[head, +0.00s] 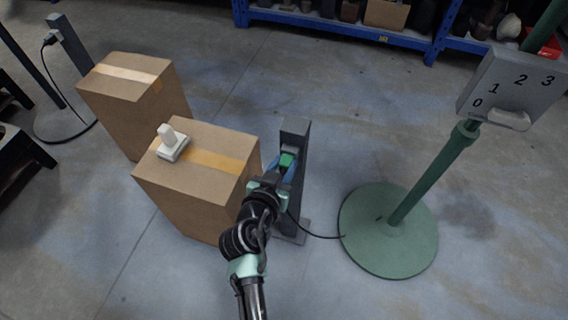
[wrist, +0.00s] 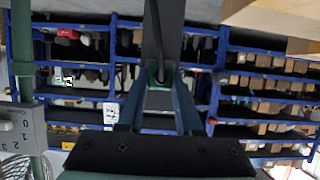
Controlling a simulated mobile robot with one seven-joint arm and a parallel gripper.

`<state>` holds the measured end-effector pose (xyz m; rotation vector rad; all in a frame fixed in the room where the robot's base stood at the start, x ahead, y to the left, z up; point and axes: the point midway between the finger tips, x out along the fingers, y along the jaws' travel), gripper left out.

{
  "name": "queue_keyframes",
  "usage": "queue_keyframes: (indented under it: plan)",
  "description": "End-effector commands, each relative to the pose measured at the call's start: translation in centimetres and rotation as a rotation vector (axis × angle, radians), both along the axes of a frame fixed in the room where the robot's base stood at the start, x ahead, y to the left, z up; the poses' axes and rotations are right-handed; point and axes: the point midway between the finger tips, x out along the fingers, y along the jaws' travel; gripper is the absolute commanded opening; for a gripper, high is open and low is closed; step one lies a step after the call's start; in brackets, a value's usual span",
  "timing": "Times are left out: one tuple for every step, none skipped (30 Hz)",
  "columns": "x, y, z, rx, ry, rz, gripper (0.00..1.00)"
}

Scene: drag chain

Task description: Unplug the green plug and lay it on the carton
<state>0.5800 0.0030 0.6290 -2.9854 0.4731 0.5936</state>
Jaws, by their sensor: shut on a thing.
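The green plug (head: 287,160) is at the upper part of a grey post (head: 297,140), between my gripper's fingers. In the wrist view the green plug (wrist: 153,76) shows between the two blue fingertips, with a black cord running from it. My gripper (head: 283,170) is shut on the plug; its fingers also show in the wrist view (wrist: 161,85). The plug's front is hidden, so I cannot tell how far it sits in the post's socket. The near carton (head: 225,179) stands just left of the post, with tan tape across its top.
A white block-shaped item (head: 172,144) lies on the near carton's back left; the rest of its top is clear. A second carton (head: 125,75) stands behind. A green stand (head: 388,230) with a numbered dial box (head: 510,88) is right. Blue shelves (head: 340,28) line the back.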

Motion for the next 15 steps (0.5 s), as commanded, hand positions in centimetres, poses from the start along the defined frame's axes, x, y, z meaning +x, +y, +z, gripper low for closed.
queue_keyframes:
  plan:
    - [-0.1, 0.1, 0.0, 0.0, 0.001, 0.0, 0.0]
    - [-0.1, 0.1, 0.0, -0.001, 0.001, 0.0, 0.0]
    - [-0.2, 0.1, -0.1, -0.001, 0.001, 0.0, 0.0]
    - [-0.3, 0.1, -0.1, 0.0, 0.002, 0.0, 0.0]
    - [-0.4, 0.1, -0.1, 0.0, 0.002, 0.0, 0.0]
    - [-0.5, 0.2, -0.1, 0.0, 0.002, 0.0, 0.0]
    - [-0.6, 0.2, -0.1, 0.0, 0.002, 0.0, 0.0]
    - [-0.7, 0.3, -0.1, 0.0, 0.002, 0.0, 0.0]
    - [-0.8, 0.3, -0.1, 0.0, 0.001, 0.001, 0.0]
    - [-0.9, 0.3, 0.0, 0.0, 0.001, 0.001, 0.0]
    - [-0.9, 0.3, 0.0, -0.001, 0.0, 0.001, 0.0]
    - [-1.1, 0.4, 0.0, -0.001, 0.0, 0.001, 0.0]
    - [-1.2, 0.4, -0.1, 0.0, 0.001, 0.001, 0.0]
    - [-1.2, 0.4, -0.1, 0.0, 0.001, 0.001, 0.0]
    - [-1.4, 0.5, -0.1, -0.001, 0.001, 0.002, 0.0]
